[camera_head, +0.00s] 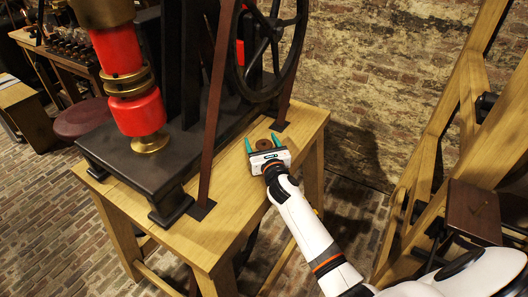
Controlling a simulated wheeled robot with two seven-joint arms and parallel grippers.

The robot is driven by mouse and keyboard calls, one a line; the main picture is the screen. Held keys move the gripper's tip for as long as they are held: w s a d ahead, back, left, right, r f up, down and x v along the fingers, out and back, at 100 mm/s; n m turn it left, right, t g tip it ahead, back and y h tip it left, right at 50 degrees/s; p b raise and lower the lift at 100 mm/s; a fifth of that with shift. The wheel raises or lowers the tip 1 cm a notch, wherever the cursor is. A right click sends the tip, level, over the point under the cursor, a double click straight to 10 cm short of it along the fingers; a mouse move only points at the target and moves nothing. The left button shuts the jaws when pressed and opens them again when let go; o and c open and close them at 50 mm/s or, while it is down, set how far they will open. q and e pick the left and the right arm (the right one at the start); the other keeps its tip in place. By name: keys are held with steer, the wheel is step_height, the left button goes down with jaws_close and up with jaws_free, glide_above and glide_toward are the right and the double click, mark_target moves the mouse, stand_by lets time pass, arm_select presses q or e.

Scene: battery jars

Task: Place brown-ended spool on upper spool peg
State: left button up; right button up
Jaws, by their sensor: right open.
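A small brown-ended spool (264,144) stands on the wooden table near its right side, its round brown top facing up. My right gripper (262,141) is open, with its two green fingers on either side of the spool. I cannot tell whether the fingers touch it. The gripper body hides the near part of the spool. I cannot make out the upper spool peg. My left gripper is not in view.
A black-based machine with red and brass parts (137,110) fills the table's left half (222,222). A black spoked wheel (268,48) and a brown upright post (214,110) rise beside the gripper. A wooden frame (440,130) stands at the right.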

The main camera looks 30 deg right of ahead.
mark_target(262, 140)
steer(key=c, duration=1.1)
steer(key=shift+c, duration=0.2)
steer(key=shift+r, duration=0.55)
step_height(262, 140, up, 3)
steer(key=shift+s+f+p, duration=0.1)
steer(key=shift+s+p, duration=0.05)
steer(key=shift+p, duration=0.5)
steer(key=s+a, duration=0.1)
steer(key=s, duration=0.7)
steer(key=s+a, duration=0.2)
steer(key=s, duration=0.7)
steer(key=shift+s+a+f+b, duration=0.15)
steer(key=shift+s+a+b, duration=0.1)
steer(key=shift+b, duration=0.1)
